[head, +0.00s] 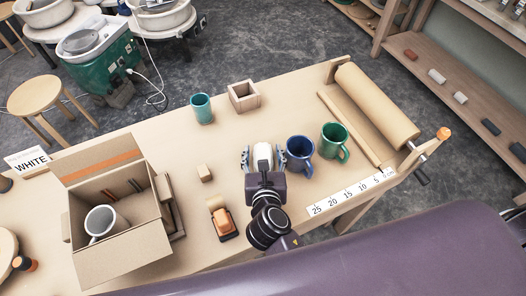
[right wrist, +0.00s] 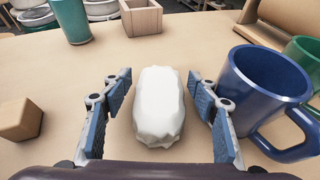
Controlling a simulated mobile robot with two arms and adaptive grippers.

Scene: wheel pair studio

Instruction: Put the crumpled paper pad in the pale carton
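The crumpled paper pad (head: 262,155) is a white, rounded, wrinkled bundle lying on the table. It also shows in the middle of the right wrist view (right wrist: 158,108). My right gripper (head: 264,159) is open over it, one finger on each side. In the right wrist view there are visible gaps between the pad and both fingers. The pale carton (head: 119,265) is an open cardboard box at the left of the table, with its flaps folded out. A grey-white mug (head: 101,222) sits inside it. My left gripper is not in view.
A blue mug (head: 300,150) stands close to the right finger, with a green mug (head: 334,142) beyond it. A teal cup (head: 201,108), a small wooden box (head: 243,96), a wooden block (head: 205,173) and an orange-topped stamp-like object (head: 221,220) stand nearby.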

